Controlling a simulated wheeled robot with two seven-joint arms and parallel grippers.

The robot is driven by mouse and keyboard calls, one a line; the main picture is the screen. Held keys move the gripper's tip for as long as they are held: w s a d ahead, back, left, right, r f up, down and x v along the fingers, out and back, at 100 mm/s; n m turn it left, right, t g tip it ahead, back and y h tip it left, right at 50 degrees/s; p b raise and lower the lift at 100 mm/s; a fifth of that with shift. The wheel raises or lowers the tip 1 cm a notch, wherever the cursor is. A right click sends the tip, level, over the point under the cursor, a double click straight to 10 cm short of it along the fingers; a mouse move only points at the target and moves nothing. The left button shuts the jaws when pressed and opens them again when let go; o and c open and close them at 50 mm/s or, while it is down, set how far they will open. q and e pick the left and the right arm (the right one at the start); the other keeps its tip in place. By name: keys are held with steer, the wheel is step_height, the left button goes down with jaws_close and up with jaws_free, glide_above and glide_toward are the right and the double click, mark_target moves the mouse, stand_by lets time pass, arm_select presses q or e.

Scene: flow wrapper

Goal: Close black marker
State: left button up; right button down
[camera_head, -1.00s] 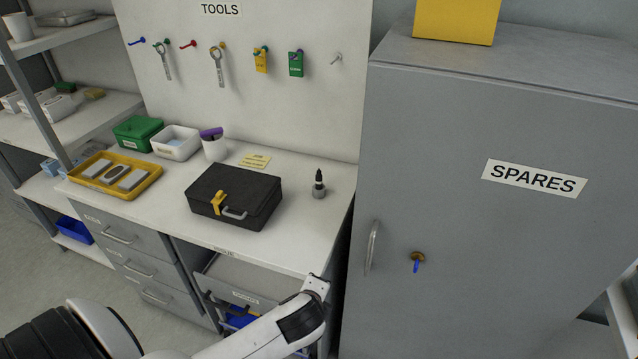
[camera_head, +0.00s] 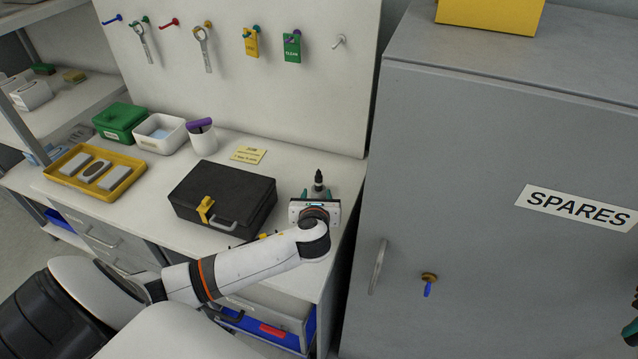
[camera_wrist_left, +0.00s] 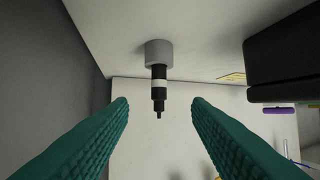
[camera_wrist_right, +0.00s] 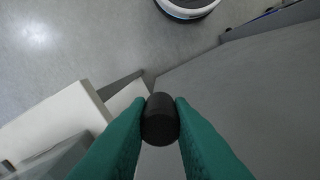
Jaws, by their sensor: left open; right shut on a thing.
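The black marker (camera_head: 319,177) stands upright, pointed end up and bare, in a grey round holder on the bench's right end. My right gripper (camera_wrist_right: 160,104) is shut on a black cylindrical cap (camera_wrist_right: 160,122). In the head view only a bit of it shows at the right edge.
A black case (camera_head: 222,197) with a yellow latch lies left of my left gripper. A grey SPARES cabinet (camera_head: 480,200) stands close on the right. A white cup (camera_head: 203,140), a yellow note (camera_head: 249,155) and a yellow tray (camera_head: 124,182) are on the bench.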

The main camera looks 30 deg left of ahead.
mark_target(318, 183)
arm_select(q)
steer(key=x, duration=0.6)
steer(key=shift+w+a+f, duration=0.35)
steer(key=shift+w+a, duration=0.05)
steer(key=shift+w, duration=0.1)
steer(key=shift+w, duration=0.1)
steer(key=x, duration=0.5)
steer(key=shift+d+f, duration=0.15)
steer(key=shift+f, duration=0.15)
steer(key=shift+c, duration=0.3)
jaws_close()
